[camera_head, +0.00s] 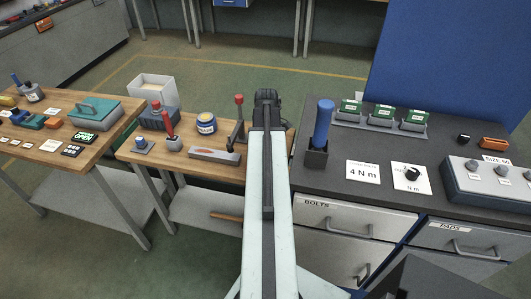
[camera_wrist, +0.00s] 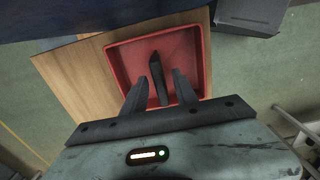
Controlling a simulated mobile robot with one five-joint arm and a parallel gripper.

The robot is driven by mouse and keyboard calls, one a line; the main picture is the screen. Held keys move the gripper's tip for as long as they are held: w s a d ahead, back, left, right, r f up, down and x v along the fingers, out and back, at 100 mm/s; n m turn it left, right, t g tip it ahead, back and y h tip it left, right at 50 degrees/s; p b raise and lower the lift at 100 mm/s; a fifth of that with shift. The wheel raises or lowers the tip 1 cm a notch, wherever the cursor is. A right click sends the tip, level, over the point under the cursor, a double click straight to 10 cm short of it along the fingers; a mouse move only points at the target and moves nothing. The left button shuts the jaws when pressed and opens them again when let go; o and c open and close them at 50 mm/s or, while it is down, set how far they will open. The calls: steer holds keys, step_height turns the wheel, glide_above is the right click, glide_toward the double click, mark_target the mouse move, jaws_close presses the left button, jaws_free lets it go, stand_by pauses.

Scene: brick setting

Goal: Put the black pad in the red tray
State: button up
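The red tray (camera_wrist: 116,62) shows in the wrist view on a wooden top, beneath my gripper. The black pad (camera_wrist: 156,72), a narrow dark piece, shows over the tray's floor between my two fingers. My gripper (camera_wrist: 160,76) is open, with a small gap seen between the pad and each finger. I cannot tell for certain whether the pad rests on the tray floor. In the head view the end of my arm (camera_head: 266,98) reaches past the wooden bench, and the tray and pad are hidden there.
A dark counter (camera_head: 350,150) with a blue cylinder (camera_head: 322,124) stands right. In the wrist view a grey box (camera_wrist: 250,14) lies beyond the tray.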

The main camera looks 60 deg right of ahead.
step_height(320, 180, up, 12)
steer(key=p, duration=1.2)
steer(key=shift+r, duration=0.15)
steer(key=w+a+m, duration=0.1)
steer(key=w+a, duration=1.5)
steer(key=a, duration=0.4)
steer(key=w+a+m, duration=0.1)
steer(key=w+a, duration=0.1)
steer(key=a, duration=1.3)
steer(key=w+a+m, duration=0.1)
steer(key=w+a, duration=0.2)
steer(key=a, duration=1.3)
steer(key=shift+w+m, duration=0.25)
steer(key=shift+m, duration=0.05)
